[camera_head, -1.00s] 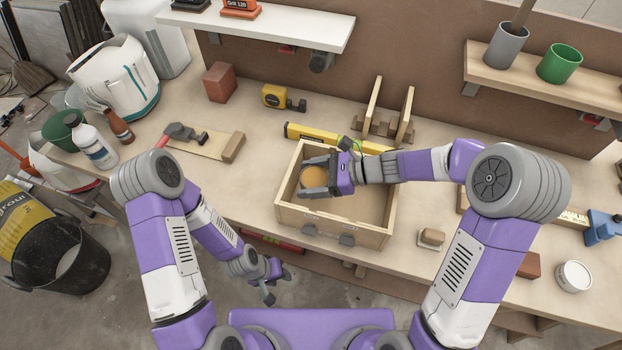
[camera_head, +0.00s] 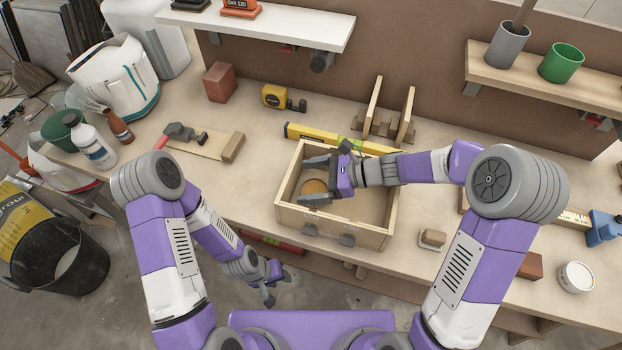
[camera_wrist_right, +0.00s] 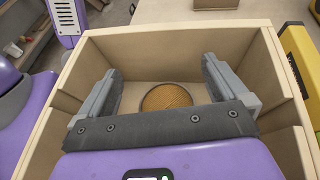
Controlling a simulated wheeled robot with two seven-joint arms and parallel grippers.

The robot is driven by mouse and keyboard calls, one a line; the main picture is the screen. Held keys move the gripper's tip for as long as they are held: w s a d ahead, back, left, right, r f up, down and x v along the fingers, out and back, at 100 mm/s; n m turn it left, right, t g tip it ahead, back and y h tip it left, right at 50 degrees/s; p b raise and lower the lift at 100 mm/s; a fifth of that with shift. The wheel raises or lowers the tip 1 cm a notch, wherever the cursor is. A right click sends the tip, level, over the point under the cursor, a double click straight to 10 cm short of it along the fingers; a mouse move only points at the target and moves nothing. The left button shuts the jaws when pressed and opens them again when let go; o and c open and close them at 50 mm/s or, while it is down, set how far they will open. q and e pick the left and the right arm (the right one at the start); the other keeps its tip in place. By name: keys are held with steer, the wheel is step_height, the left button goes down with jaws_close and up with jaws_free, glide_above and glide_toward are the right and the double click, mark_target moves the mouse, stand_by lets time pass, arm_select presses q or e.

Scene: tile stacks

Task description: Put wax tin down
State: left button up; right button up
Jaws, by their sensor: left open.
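The wax tin (camera_head: 314,187), round with an amber top, lies in the left part of the wooden box (camera_head: 330,229). In the right wrist view the tin (camera_wrist_right: 167,97) rests on the box floor between and beyond my fingers, clear of both. My right gripper (camera_head: 318,180) is open inside the box, its fingers spread on either side of the tin; it also shows in the right wrist view (camera_wrist_right: 165,90). My left gripper (camera_head: 272,287) is open and empty, low in front of the bench edge, away from the box.
The box walls stand close around my right gripper. A yellow level (camera_head: 310,134) lies behind the box, with a wooden rack (camera_head: 383,128) beyond it. A sanding block (camera_head: 432,239) is to the right.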

steer(key=shift+r, duration=0.3)
steer(key=shift+r+p, duration=0.6)
steer(key=p+v, duration=0.2)
steer(key=v, duration=0.9)
steer(key=shift+d+p, duration=0.35)
steer(key=shift+d, duration=0.1)
